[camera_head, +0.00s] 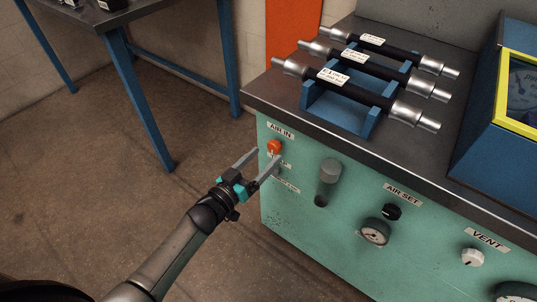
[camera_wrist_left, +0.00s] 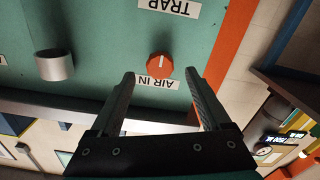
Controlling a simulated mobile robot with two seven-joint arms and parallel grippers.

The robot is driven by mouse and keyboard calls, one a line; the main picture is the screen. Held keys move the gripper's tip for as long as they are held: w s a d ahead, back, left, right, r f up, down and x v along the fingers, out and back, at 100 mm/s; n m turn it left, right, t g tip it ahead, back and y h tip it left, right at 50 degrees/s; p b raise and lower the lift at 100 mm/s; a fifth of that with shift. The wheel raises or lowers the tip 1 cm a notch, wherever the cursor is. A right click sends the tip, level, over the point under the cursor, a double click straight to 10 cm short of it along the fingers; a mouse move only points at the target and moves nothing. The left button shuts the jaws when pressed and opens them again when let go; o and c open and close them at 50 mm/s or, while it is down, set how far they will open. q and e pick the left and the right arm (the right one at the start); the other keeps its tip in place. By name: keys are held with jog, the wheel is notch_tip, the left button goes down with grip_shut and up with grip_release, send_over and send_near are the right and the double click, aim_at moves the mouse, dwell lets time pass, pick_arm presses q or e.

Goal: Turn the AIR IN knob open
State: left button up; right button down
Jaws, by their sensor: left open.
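The AIR IN knob (camera_head: 274,146) is a small orange-red knob on the left end of the green cabinet front, just under its AIR IN label (camera_head: 281,130). In the left wrist view the knob (camera_wrist_left: 159,66) shows a pale pointer line, and its label appears upside down. My left gripper (camera_head: 262,160) is open in front of the panel, its two fingers pointing at the knob area. In the left wrist view the fingers (camera_wrist_left: 162,80) are spread on either side of the knob's direction, with nothing between them; contact cannot be told. My right gripper is not in view.
Hoses lie on a blue rack (camera_head: 345,107) on top. Open floor lies left, with a blue-legged table (camera_head: 140,95) behind.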

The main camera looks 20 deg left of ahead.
aim_at(276, 145)
pick_arm(q)
jog(key=shift+b+x, duration=0.35)
jog(key=shift+x, duration=1.1)
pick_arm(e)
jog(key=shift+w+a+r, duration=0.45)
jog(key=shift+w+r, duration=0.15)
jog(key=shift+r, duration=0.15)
pick_arm(q)
grip_shut()
